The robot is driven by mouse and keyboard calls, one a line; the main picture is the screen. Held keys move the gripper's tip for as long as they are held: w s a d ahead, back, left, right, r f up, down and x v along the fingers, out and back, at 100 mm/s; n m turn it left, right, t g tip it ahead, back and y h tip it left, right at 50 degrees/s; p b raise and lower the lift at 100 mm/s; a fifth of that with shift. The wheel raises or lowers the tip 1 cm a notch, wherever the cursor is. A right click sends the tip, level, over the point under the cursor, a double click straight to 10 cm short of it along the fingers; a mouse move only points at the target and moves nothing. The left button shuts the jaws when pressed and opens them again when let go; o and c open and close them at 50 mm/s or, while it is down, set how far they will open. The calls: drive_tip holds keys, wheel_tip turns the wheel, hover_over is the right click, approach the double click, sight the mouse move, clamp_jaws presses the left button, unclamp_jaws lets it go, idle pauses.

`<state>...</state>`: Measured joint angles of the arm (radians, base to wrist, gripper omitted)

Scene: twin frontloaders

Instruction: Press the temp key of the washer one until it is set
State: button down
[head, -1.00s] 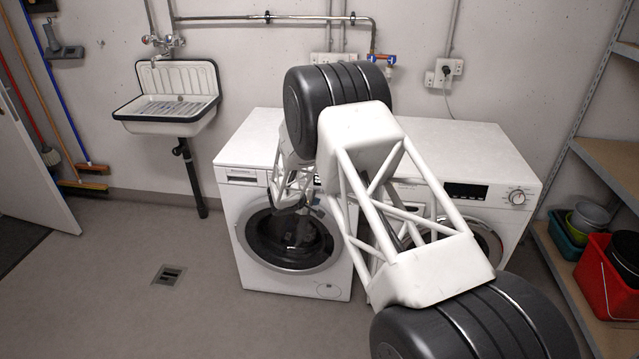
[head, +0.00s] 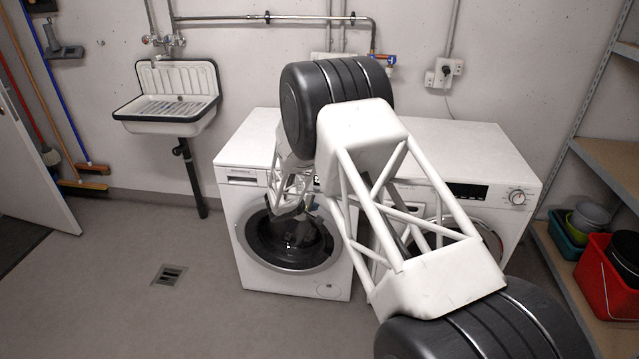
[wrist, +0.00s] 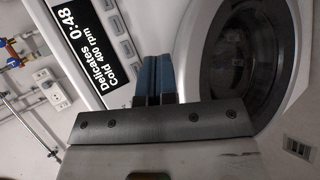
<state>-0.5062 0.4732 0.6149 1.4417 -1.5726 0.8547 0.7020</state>
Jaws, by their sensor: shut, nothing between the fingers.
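The left washer (head: 235,200) is white with a round dark door (head: 290,243), and my gripper stands before its front. In the wrist view its lit display (wrist: 80,45) reads "Delicates 0:48, Cold 400 rpm". A row of pale keys (wrist: 117,22) runs along the display's edge; their labels are too small to read, so I cannot tell which is temp. My gripper (wrist: 153,68) is shut and empty, its blue fingertips by the end of the key row nearest the door. I cannot tell whether they touch the panel. In the head view my arm hides much of the panel.
A second white machine (head: 495,150) with a knob and dark display stands to the right, partly behind my arm. A sink (head: 165,112) hangs on the wall at left. A shelf with a red bucket (head: 600,285) is at right.

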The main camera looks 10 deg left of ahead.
drive_tip(key=s, duration=1.1)
drive_tip(key=shift+s, duration=0.35)
idle(6.5)
